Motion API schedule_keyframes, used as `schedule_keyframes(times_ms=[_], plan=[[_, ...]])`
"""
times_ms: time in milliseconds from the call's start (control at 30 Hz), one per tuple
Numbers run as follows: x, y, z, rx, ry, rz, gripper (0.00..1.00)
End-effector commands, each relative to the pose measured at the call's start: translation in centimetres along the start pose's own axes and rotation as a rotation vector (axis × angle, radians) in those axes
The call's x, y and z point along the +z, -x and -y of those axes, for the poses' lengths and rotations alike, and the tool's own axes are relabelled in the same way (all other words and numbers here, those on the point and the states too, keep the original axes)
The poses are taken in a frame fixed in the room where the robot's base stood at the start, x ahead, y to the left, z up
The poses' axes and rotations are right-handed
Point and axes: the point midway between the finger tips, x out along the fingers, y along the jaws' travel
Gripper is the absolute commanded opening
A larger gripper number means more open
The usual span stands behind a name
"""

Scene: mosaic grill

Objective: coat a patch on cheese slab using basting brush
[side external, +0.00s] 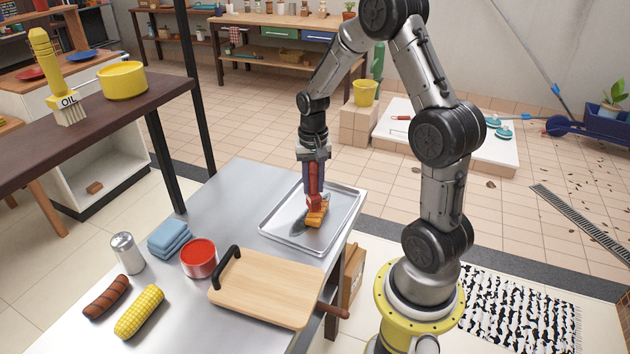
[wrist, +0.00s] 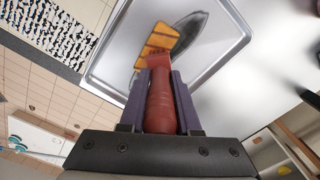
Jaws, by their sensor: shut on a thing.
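My gripper (side external: 313,178) is shut on the red basting brush (side external: 313,202) and points down over the metal tray (side external: 283,236). In the wrist view, the brush's red handle (wrist: 161,108) lies between the two dark fingers. The orange cheese slab (side external: 317,216), with darker stripes, is on the tray under the brush. It also shows in the wrist view (wrist: 158,40), just beyond the brush head. The brush head meets or overlaps the slab's near end in view; I cannot tell whether it touches. Any coating is too small to make out.
A dark elongated shape (wrist: 190,38) lies beside the slab, perhaps a reflection. A cutting board (side external: 262,291) with a black handle, a red-filled bowl (side external: 199,258), blue cloths (side external: 170,239), a shaker (side external: 127,253), corn (side external: 139,312) and a sausage (side external: 106,297) occupy the nearer counter.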

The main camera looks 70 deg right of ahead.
Motion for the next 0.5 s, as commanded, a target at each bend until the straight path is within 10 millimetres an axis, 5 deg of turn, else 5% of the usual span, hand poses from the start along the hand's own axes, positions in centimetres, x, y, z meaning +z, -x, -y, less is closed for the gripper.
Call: schedule_keyframes(times_ms=[333,500], plan=[[1.4,0.0,-3.0,0.001,-0.002,0.001,0.0],[2.4,0.0,-2.1,0.0,0.003,0.0,0.0]])
